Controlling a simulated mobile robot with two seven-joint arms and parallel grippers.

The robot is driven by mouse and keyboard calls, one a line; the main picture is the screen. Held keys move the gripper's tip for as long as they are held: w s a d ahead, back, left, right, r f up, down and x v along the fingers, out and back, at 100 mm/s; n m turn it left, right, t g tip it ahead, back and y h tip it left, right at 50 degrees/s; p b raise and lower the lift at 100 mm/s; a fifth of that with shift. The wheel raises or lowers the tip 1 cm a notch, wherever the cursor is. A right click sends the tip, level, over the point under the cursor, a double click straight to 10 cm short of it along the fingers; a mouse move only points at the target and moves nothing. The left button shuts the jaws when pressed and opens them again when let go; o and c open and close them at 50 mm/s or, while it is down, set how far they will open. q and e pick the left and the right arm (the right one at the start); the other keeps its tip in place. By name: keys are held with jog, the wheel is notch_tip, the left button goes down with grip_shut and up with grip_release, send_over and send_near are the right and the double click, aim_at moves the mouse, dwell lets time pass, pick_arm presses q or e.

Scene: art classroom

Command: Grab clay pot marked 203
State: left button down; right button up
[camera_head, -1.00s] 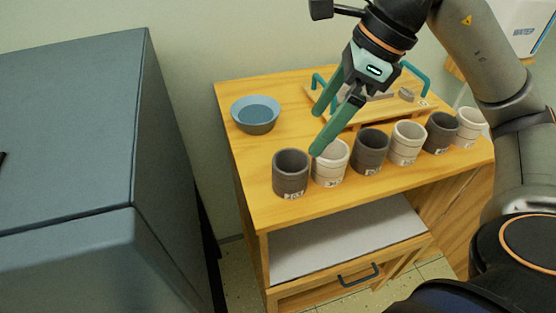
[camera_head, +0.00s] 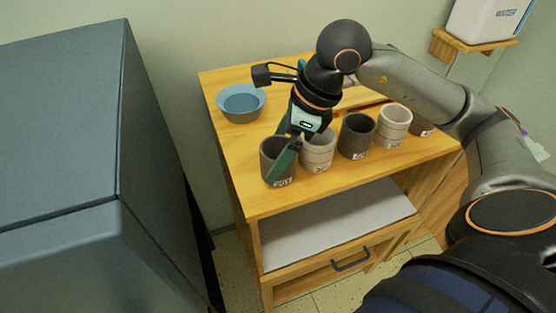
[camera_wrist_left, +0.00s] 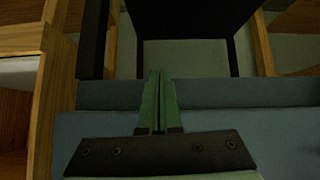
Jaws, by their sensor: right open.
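Several clay pots stand in a row along the front of the wooden table. The leftmost is a dark pot (camera_head: 271,172), then a pale pot (camera_head: 319,152), another dark pot (camera_head: 357,137) and another pale pot (camera_head: 394,127). My right gripper (camera_head: 277,157) is open at the leftmost dark pot. One green finger crosses the pot's front right side; the other is partly hidden near its back rim. In the left wrist view my left gripper (camera_wrist_left: 158,102) has its fingers together, with nothing seen between them.
A blue-grey bowl (camera_head: 241,103) sits at the table's back left. A wooden tray (camera_head: 352,98) lies behind the pots, partly covered by my right arm. Below is an open shelf (camera_head: 330,225) and a drawer. A large grey cabinet (camera_head: 60,150) stands left of the table.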

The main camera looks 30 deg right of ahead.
jog(key=shift+c, duration=0.2)
jog(key=c, duration=1.4)
